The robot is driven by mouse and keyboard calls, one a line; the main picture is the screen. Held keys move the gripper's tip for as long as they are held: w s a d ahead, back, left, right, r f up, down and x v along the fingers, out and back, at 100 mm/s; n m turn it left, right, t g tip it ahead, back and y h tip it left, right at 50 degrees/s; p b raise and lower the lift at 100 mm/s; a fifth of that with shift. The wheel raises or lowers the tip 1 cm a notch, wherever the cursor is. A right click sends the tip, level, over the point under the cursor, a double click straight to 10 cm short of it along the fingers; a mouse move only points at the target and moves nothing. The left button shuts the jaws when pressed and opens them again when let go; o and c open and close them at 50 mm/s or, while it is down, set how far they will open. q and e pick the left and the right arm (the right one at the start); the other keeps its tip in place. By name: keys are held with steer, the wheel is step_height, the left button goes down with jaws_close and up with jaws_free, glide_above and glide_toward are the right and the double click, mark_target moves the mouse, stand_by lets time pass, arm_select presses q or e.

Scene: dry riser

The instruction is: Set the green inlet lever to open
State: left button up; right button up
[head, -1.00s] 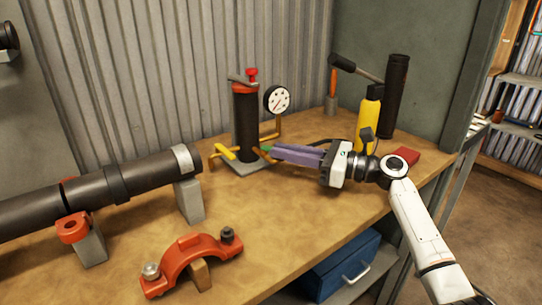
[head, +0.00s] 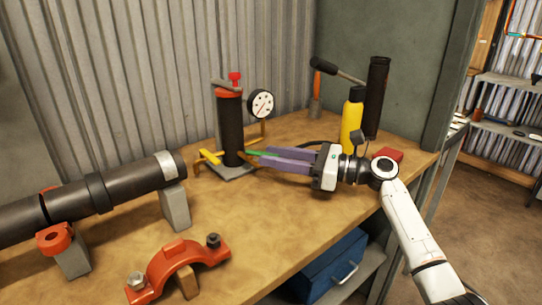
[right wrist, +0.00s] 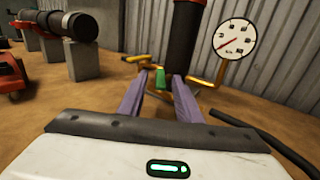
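The green inlet lever (head: 257,152) is at the base of a black upright cylinder (head: 230,127) with a red top. It points towards my right gripper (head: 258,157). In the right wrist view the green lever (right wrist: 160,78) lies between the two purple fingertips (right wrist: 158,80), with a gap visible on each side. The right gripper is open around the lever and does not seem to grip it. The lever's inner end is partly hidden by the fingers. My left gripper is not in view.
A yellow lever (head: 209,157) and a dial gauge (head: 261,104) are close to the fingers. A yellow bottle (head: 351,122), a black tube (head: 375,98) and a red block (head: 389,155) stand behind the right wrist. Pipework (head: 110,190) and a red clamp (head: 172,267) are at left.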

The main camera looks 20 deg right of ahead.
steer(key=v, duration=0.7)
steer(key=shift+s+d, duration=0.25)
steer(key=shift+d, duration=0.1)
steer(key=shift+s+d, duration=0.4)
steer(key=shift+d, duration=0.05)
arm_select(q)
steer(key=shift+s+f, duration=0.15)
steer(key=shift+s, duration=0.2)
